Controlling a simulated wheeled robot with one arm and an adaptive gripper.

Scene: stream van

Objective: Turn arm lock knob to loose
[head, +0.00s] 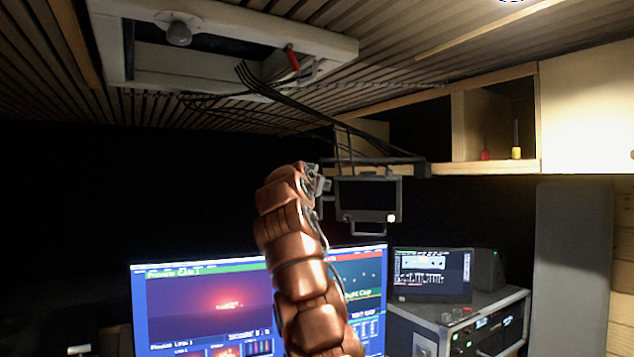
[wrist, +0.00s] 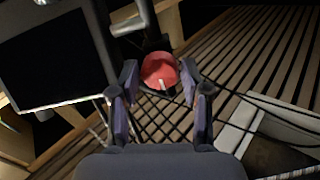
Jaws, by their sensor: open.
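The arm lock knob (wrist: 159,68) is a round red knob in the wrist view, with a short white mark on its lower edge in the picture. It sits on a dark arm beside a black-screened monitor (wrist: 62,58). My gripper (wrist: 160,84) is open, with one finger on each side of the knob's lower part. I cannot tell whether either finger touches it. In the head view my gripper (head: 319,184) is just left of the small hanging monitor (head: 366,198), mostly behind my arm. The knob is hidden there.
Black cables (head: 285,97) run from the ceiling hatch (head: 225,14) to the overhead bar (head: 385,160), close to my gripper. Large lit screens (head: 205,305) stand below. A wooden shelf (head: 490,168) is at the right. A rack case (head: 480,318) stands lower right.

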